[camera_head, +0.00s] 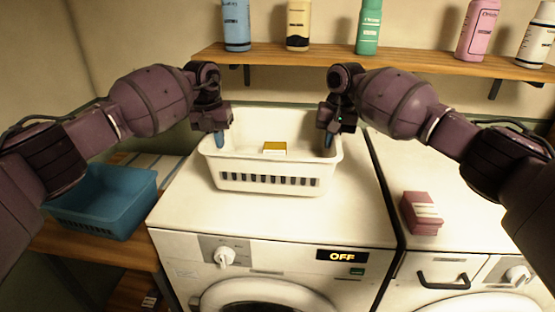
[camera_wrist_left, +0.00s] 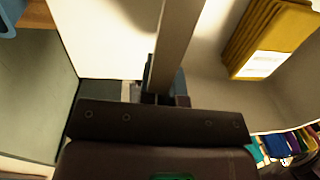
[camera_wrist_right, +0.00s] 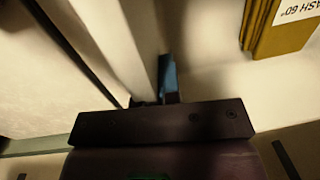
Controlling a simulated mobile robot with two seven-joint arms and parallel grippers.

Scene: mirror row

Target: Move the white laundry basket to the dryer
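The white laundry basket (camera_head: 270,187) stands upright on the left front-loading machine (camera_head: 180,215), whose display reads OFF. A folded yellow item (camera_head: 275,148) with a white label lies in it; the right wrist view shows "ASH 60°" on its label (camera_wrist_right: 298,10). My left gripper (camera_head: 219,138) is at the basket's left rim, with the rim (camera_wrist_left: 175,45) between its fingers, and looks shut on it. My right gripper (camera_head: 329,138) is at the right rim (camera_wrist_right: 135,60), one blue finger inside; it looks shut on it, though the outer finger is mostly hidden. Which machine is the dryer is not labelled legibly.
The right machine (camera_head: 385,150) has a dark red box (camera_head: 421,213) on its top; the area behind the box is clear. A blue basket (camera_head: 105,200) stands on a lower wooden surface at left. A wooden shelf (camera_head: 330,60) with several bottles hangs behind.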

